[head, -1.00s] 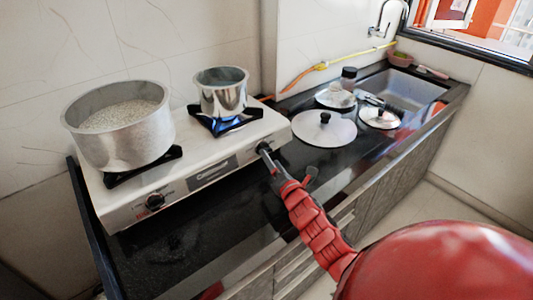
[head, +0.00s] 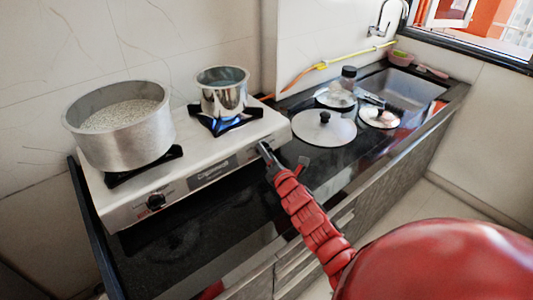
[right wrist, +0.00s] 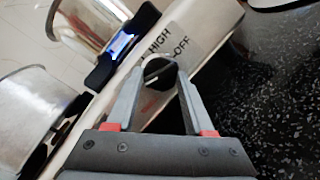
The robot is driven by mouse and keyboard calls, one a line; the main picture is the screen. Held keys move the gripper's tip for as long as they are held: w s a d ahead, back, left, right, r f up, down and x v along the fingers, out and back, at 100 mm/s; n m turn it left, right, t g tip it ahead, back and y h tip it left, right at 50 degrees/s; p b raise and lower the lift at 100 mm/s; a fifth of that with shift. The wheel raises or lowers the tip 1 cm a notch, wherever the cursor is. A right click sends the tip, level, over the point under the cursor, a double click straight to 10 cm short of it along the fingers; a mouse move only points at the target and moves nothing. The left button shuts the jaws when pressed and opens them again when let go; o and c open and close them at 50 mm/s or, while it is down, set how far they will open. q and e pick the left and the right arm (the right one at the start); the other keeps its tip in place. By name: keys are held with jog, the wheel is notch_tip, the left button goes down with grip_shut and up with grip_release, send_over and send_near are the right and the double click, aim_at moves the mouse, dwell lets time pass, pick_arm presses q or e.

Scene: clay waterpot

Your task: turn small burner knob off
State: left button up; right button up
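The small burner (head: 222,124) at the right of the white stove (head: 205,145) has a blue flame under a small steel pot (head: 221,92). Its dark knob (right wrist: 157,72) is on the stove's front face, near the "HIGH" and "OFF" label (right wrist: 176,45). My right gripper (head: 267,156) reaches the front right of the stove and mostly hides this knob in the head view. In the right wrist view, the fingers of my right gripper (right wrist: 160,74) are closed on either side of the knob. My left gripper is not in view.
A large pot (head: 121,125) stands on the left burner, with another knob (head: 155,201) below it. Lids (head: 323,128) and a jar (head: 348,77) are on the black counter to the right, before the sink (head: 405,90). The counter in front of the stove is clear.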

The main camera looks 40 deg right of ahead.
grip_shut()
